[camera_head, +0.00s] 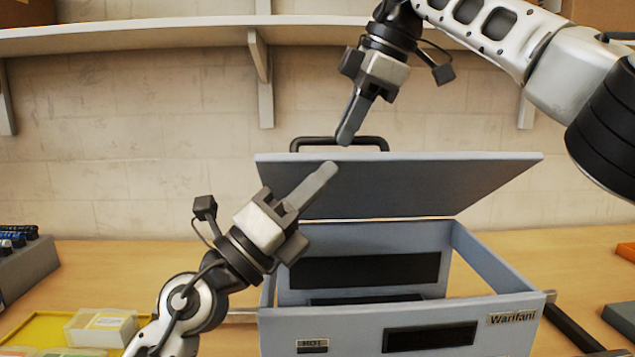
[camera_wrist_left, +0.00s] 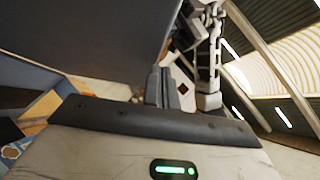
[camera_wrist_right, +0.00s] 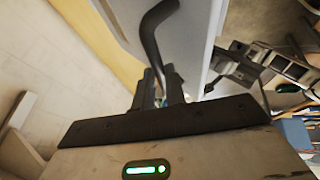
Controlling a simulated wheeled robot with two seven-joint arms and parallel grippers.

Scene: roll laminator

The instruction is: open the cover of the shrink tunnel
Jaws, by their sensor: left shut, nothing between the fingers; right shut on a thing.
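The shrink tunnel (camera_head: 375,335) is a blue-grey open-topped box on the bench, marked "Warifani" and "HOT". Its flat grey cover (camera_head: 420,190) stands raised and tilted, with the interior showing beneath it. A black handle (camera_head: 376,140) shows along the cover's top edge. My right gripper (camera_head: 346,138) is shut on the handle, which also shows in the right wrist view (camera_wrist_right: 152,35). My left gripper (camera_head: 328,170) is shut and empty, its fingertips in front of the cover's left part; contact cannot be told. The cover fills the upper left of the left wrist view (camera_wrist_left: 85,35).
A shelf (camera_head: 170,38) runs along the wall above. A yellow tray (camera_head: 40,330) with a clear box (camera_head: 102,328) lies left of the tunnel. A grey rack (camera_head: 25,262) stands at the far left. The bench behind the yellow tray is clear.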

